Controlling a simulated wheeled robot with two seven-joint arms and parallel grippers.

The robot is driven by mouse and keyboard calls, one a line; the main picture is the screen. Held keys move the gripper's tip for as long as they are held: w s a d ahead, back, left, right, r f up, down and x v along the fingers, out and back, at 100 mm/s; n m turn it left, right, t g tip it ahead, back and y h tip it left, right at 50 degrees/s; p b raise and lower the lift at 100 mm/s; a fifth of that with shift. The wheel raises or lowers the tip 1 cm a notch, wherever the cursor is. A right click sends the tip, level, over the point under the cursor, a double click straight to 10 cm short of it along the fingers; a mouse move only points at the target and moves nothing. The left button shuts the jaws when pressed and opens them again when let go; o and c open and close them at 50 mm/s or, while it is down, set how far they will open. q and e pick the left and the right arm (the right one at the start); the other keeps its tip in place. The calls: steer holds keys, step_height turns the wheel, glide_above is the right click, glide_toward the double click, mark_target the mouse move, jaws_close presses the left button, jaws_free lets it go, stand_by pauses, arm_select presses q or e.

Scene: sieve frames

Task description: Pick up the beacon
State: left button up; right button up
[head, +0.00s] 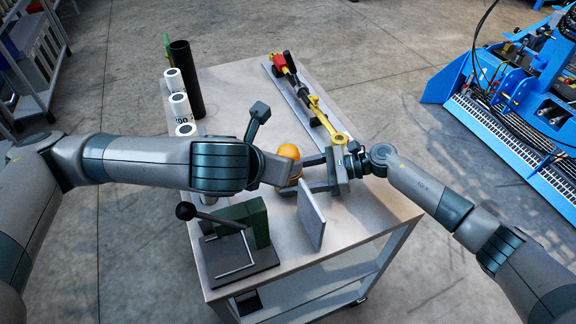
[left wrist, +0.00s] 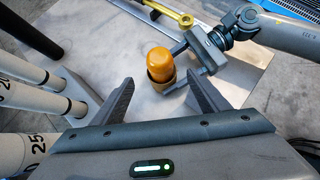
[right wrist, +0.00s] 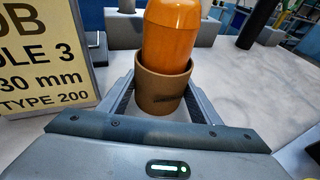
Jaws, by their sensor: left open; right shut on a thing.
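The beacon is an orange dome (head: 289,152) in a brown cup-shaped base (right wrist: 163,88); it also shows in the left wrist view (left wrist: 159,60). My right gripper (right wrist: 162,97) is shut on the brown base, one finger on each side, and the orange part stands upright above the fingers. In the head view the right gripper (head: 312,174) reaches in from the right over the table. My left gripper (left wrist: 161,80) is open and empty, apart from the beacon, which appears beyond its fingers. In the head view the left forearm partly covers the beacon.
The table (head: 370,215) carries a standing sign plate (head: 311,216), a green block with a lever (head: 255,222), and white numbered cylinders (head: 180,105) beside a black tube (head: 187,78). A yellow wrench-like tool (head: 325,118) lies on a rail at the back. The right front corner is clear.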

arm_select(q)
steer(key=shift+x, duration=1.65)
steer(key=shift+x, duration=2.65)
steer(key=shift+r, duration=0.1)
steer(key=c, duration=1.4)
